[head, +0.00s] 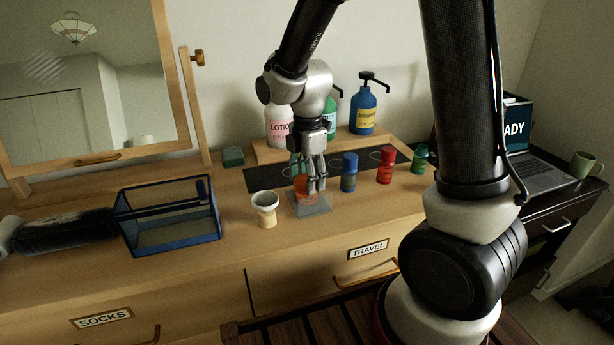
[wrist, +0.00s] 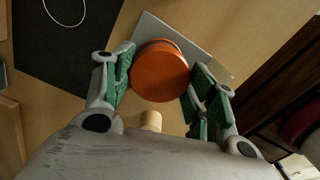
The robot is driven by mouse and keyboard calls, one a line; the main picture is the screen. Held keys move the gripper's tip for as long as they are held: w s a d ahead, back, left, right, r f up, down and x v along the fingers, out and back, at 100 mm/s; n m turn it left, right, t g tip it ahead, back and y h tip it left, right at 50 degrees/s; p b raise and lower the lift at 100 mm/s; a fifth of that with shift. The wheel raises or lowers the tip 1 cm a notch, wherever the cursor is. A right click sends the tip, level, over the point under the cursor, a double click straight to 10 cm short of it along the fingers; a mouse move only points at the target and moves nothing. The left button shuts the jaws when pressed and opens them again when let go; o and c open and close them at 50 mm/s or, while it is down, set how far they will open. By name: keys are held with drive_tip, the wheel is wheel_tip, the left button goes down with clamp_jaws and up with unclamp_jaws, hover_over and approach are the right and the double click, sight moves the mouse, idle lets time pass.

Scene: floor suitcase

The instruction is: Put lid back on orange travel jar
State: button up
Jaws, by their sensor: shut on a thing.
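The orange travel jar (head: 301,184) stands on a small grey plate (head: 322,208) on the dresser top, partly hidden by my gripper's fingers. My gripper (head: 317,181) points down over it. In the wrist view, the round orange lid (wrist: 160,74) lies between the green-padded fingers of my gripper (wrist: 158,88), which are shut on it. An orange edge shows just behind the lid, over the grey plate (wrist: 205,52). I cannot tell whether the lid is seated on the jar or just above it.
A cream cup (head: 265,208) stands close on the left. Blue (head: 349,174), red (head: 385,168) and green (head: 420,159) jars stand to the right. Pump bottles, including a blue one (head: 363,112), stand behind on a wooden riser. A blue wire basket (head: 170,244) is farther left.

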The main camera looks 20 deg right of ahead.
drive_tip(key=o, duration=0.9)
wheel_tip(320, 180, up, 12)
drive_tip(key=s+d+r+m+t, duration=0.1)
drive_tip(key=s+d+r+m, duration=0.1)
drive_tip(key=s+d+m, duration=0.3)
drive_tip(key=s+d+r+m+t, duration=0.2)
drive_tip(key=s+d+m, duration=0.2)
drive_tip(key=s+m, duration=0.3)
drive_tip(key=s+d+r+m+t, duration=0.1)
drive_tip(key=s+d+r+m, duration=0.1)
drive_tip(key=s+d+m, duration=0.3)
drive_tip(key=shift+s+d+r+m, duration=0.2)
drive_tip(key=shift+s+m, duration=0.35)
drive_tip(key=shift+m, duration=0.45)
drive_tip(key=shift+s+d+r+m, duration=0.15)
drive_tip(key=shift+s+m, duration=0.35)
drive_tip(key=shift+m, duration=0.5)
